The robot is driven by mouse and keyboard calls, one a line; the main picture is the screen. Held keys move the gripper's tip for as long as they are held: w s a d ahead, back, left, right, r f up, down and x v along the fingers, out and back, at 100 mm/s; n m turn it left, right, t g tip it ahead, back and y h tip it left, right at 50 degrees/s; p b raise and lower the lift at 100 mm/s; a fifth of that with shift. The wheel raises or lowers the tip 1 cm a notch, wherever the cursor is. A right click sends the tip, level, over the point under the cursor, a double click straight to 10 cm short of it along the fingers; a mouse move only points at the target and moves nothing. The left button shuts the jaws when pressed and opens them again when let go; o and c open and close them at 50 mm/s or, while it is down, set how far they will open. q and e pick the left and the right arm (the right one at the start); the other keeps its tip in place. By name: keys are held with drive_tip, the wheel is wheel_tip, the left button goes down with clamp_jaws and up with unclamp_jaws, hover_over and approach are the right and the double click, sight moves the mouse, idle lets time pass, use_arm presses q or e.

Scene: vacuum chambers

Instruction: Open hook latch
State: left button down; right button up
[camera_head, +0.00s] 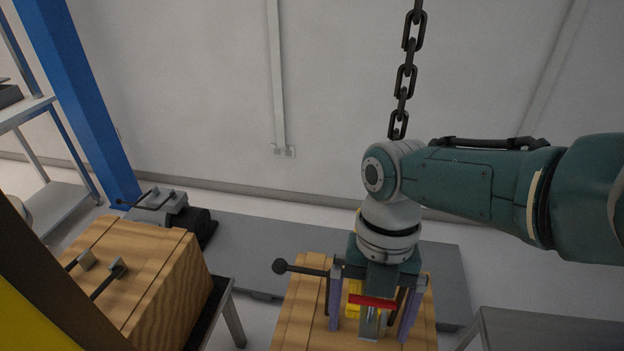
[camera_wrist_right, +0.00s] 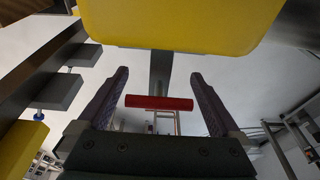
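A red bar (camera_head: 372,302), which looks like the handle of the hook latch, sits over a grey metal piece and beside a yellow part (camera_head: 353,298) on the wooden crate (camera_head: 291,325). My right gripper (camera_head: 369,334) points down over it, its two purple fingers apart. In the right wrist view the red bar (camera_wrist_right: 159,102) lies crosswise between the open fingers (camera_wrist_right: 160,76), with a small gap at each end. The latch's hook and catch cannot be made out clearly. My left gripper is not in view.
A black ball-ended lever (camera_head: 281,266) sticks out left of my right gripper. A second wooden crate (camera_head: 150,270) with grey metal clamps stands at left. A heavy chain (camera_head: 405,80) hangs behind the arm. A grey table (camera_head: 545,332) is at lower right.

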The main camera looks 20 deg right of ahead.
drive_tip(key=shift+w+r, duration=0.1)
drive_tip(key=shift+r, duration=0.3)
drive_tip(key=p+v, duration=0.3)
drive_tip(key=v, duration=0.5)
drive_tip(key=shift+d+r+p, duration=0.1)
drive_tip(key=shift+r+p, duration=0.1)
drive_tip(key=shift+p, duration=0.15)
drive_tip(key=shift+w+r, duration=0.1)
drive_tip(key=shift+r, duration=0.25)
